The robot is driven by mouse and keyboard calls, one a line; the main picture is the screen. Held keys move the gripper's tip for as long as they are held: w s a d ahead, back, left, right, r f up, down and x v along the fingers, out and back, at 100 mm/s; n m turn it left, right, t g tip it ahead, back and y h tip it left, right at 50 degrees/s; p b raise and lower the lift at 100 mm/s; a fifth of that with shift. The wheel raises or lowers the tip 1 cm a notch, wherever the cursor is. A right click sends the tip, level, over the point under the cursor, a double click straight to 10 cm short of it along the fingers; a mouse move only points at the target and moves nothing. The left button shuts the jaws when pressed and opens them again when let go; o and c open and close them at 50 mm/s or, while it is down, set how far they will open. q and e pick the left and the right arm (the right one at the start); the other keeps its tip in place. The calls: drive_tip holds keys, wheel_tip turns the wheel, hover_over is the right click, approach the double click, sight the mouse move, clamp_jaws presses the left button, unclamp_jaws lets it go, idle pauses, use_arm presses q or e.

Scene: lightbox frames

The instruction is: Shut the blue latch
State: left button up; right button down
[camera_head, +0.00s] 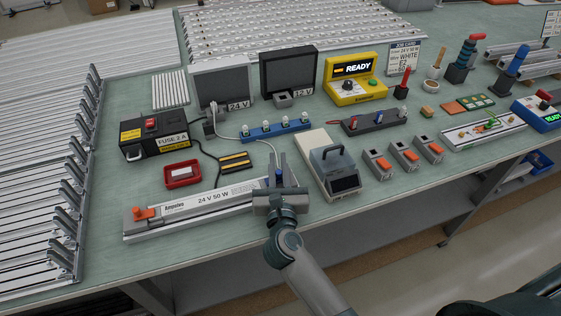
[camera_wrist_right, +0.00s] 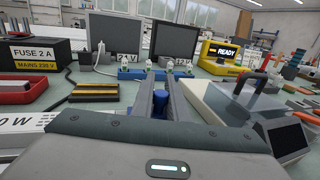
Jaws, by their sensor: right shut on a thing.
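The lightbox frame (camera_head: 200,206) labelled "24 V 50 W" lies along the front of the green table. An orange latch (camera_head: 143,213) sits at its left end. The blue latch (camera_head: 279,174) is at its right end, between the fingers of my right gripper (camera_head: 277,170). In the right wrist view the blue latch (camera_wrist_right: 160,102) shows as a blue piece between the two grey fingers (camera_wrist_right: 161,92), which are shut on it. The fingers and wrist hide its base and how far it is turned. My left gripper is out of view.
A grey device with a handle (camera_head: 333,170) stands close to the right of my gripper. Behind are a blue terminal strip (camera_head: 275,131) and a black-yellow block (camera_head: 235,162). A red tray (camera_head: 182,174) and a fuse box (camera_head: 155,132) stand behind the frame. The table's front edge is near.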

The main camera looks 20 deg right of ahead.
drive_tip(key=shift+a, duration=0.4)
drive_tip(key=shift+d, duration=0.15)
drive_tip(key=c, duration=1.8)
unclamp_jaws()
drive_tip(key=shift+o, duration=0.2)
drive_tip(key=shift+a, duration=0.25)
drive_tip(key=shift+s+d, duration=0.1)
drive_tip(key=shift+d, duration=0.1)
